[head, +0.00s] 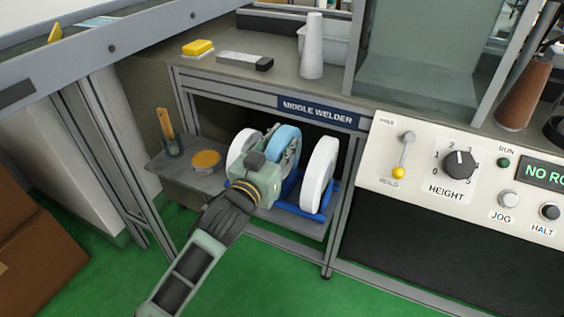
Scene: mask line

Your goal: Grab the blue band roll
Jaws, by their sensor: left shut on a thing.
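The blue band roll (287,140) stands upright in the lower bay under the label "MIDDLE WELDER". A white roll (320,176) stands to its right and another white roll (241,146) to its left. My left gripper (277,160) reaches in from the lower left and is shut on the blue roll near its front. The gripper body hides the lower front part of the blue roll, and its fingertips are hard to make out. My right gripper is not in view.
A blue rack (303,211) lies under the rolls. The bay's frame post (344,200) stands close on the right. Green floor is clear in front.

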